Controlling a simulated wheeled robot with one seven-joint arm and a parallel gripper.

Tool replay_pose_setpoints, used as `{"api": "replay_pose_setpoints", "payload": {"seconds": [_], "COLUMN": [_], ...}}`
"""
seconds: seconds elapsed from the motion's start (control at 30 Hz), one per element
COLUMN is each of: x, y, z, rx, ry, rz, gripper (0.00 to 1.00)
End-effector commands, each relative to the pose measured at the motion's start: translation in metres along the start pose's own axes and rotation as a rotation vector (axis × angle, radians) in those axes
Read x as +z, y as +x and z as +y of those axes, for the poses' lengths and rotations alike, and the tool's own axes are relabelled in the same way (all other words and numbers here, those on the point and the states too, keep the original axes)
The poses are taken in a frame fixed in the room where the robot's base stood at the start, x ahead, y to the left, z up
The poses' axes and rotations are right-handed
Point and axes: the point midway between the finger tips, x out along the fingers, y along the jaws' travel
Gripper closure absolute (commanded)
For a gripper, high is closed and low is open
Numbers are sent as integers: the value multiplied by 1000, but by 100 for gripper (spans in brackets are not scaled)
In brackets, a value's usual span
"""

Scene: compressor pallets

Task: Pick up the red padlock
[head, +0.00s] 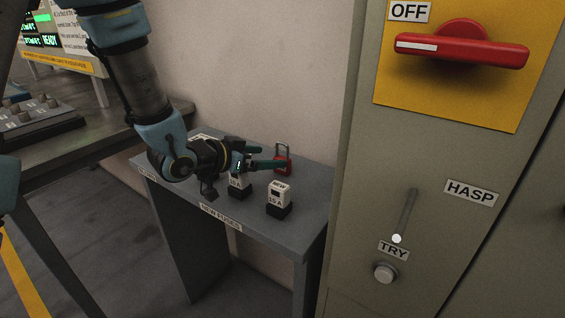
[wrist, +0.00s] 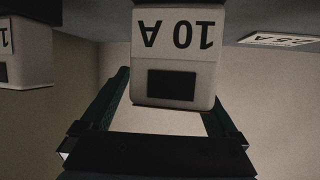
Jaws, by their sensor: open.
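The red padlock (head: 283,165) stands on the grey table near the wall, its shackle upward. My gripper (head: 272,164) is open and reaches from the left, with its fingers close to the padlock in the head view. Whether they touch or surround it I cannot tell. In the wrist view my gripper's fingers (wrist: 168,95) are spread apart, and the padlock does not show there. A pale block marked 10 A (wrist: 176,50) appears upside down there, overlapping the space between the fingers; its depth is unclear.
The grey table (head: 310,214) has a label on its front edge. A white and black fuse block (head: 279,195) stands in front of the padlock, and another (head: 238,184) stands below my gripper. A cabinet (head: 362,170) with a red OFF handle (head: 462,49) borders the table's right side.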

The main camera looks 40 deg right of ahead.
Motion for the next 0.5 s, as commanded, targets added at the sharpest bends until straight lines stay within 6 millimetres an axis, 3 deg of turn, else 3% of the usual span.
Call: {"api": "replay_pose_setpoints", "payload": {"seconds": [0.23,0.5], "x": [-3,-2], "y": [36,46], "z": [2,1], "rx": [3,0], "ry": [-1,-1], "rz": [-1,0], "gripper": [5,5]}}
